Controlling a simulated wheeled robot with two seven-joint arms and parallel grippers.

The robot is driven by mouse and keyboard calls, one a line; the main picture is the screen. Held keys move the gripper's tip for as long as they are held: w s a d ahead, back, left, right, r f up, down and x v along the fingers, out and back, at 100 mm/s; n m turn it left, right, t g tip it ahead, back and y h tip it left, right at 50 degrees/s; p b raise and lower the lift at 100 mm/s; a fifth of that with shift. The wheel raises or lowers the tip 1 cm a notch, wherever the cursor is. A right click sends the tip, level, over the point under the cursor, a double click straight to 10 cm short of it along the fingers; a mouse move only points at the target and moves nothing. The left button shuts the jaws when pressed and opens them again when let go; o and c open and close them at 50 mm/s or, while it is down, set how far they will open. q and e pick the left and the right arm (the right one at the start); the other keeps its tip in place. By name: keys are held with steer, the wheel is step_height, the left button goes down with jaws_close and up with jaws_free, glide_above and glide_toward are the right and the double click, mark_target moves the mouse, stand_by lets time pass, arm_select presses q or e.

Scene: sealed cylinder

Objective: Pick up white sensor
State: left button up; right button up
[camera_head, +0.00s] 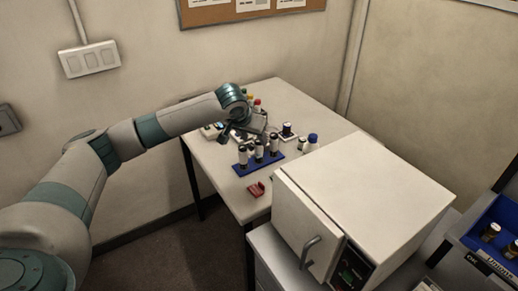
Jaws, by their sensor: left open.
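My left gripper (232,138) is over the far part of the white table (305,100), with its jaws open and apparently empty. A small white device (209,131) lies just left of the gripper, partly hidden by it. A small white base (288,137) with a dark-capped vial on it stands to the right of the gripper. I cannot tell for sure which of these is the white sensor. My right gripper is not in view.
A blue rack (258,165) with several dark-capped vials stands in front of the gripper. Bottles with red and yellow caps are behind it. A blue-capped bottle (312,140), a red holder (255,189) and a large white cabinet (375,190) are nearby. A blue bin (500,212) is far right.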

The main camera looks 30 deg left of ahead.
mark_target(257, 143)
arm_select(q)
steer(key=shift+x, duration=1.15)
steer(key=shift+f, duration=0.1)
steer(key=shift+p+x, duration=0.95)
steer(key=shift+x, duration=1.9)
jaws_close()
